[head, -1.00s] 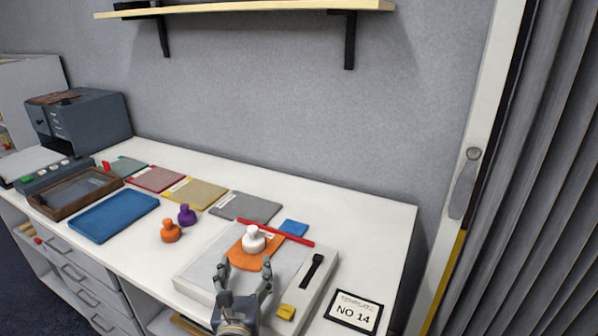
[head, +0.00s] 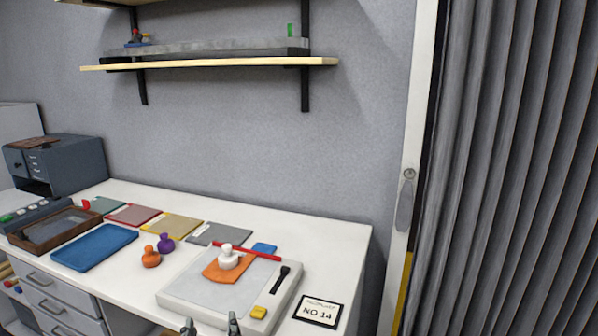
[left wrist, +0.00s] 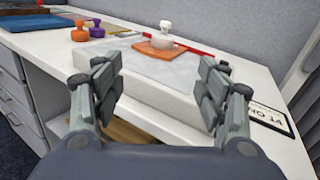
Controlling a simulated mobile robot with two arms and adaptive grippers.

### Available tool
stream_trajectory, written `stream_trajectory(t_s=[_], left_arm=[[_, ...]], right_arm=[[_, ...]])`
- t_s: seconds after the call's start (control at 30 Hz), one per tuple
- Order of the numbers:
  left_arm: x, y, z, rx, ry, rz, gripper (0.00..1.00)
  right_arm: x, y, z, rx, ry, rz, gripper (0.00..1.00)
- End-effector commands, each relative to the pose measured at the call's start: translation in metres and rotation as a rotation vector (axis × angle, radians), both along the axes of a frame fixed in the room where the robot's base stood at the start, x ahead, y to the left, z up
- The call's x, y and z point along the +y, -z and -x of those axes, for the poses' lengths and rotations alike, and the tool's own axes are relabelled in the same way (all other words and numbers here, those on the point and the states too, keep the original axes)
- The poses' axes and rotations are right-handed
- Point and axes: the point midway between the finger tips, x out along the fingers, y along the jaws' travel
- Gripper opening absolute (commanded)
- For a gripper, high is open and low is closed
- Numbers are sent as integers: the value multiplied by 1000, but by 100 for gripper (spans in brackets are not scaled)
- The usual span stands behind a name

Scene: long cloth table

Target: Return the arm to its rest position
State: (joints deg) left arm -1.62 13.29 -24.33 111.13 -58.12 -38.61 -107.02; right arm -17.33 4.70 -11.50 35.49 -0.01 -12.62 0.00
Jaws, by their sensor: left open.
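My left gripper (head: 211,326) shows only its fingertips at the bottom edge of the head view, in front of the light grey board. In the left wrist view the left gripper (left wrist: 160,95) has its fingers spread wide with nothing between them, short of the board's near edge. On the board (head: 178,294) a white knobbed piece (head: 229,257) stands upright on an orange cloth (head: 214,272). The white piece also shows beyond the fingers in the left wrist view (left wrist: 163,36). My right gripper is not in view.
A "NO 14" card (head: 318,312) lies right. A shelf (head: 210,63) hangs above.

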Motion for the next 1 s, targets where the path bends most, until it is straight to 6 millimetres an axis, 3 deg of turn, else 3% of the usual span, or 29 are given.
stream_trajectory(t_s=[0.37, 0.57, 0.77, 1.0], left_arm=[[28, 33, 31, 81, -139, 452, 67], [45, 63, 64, 137, -290, 829, 67], [57, 109, 128, 197, -595, 1386, 67], [47, 146, 215, 201, -1066, 1939, 67]], right_arm=[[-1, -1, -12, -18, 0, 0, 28], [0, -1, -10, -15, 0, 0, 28], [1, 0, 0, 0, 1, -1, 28], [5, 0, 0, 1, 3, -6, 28]])
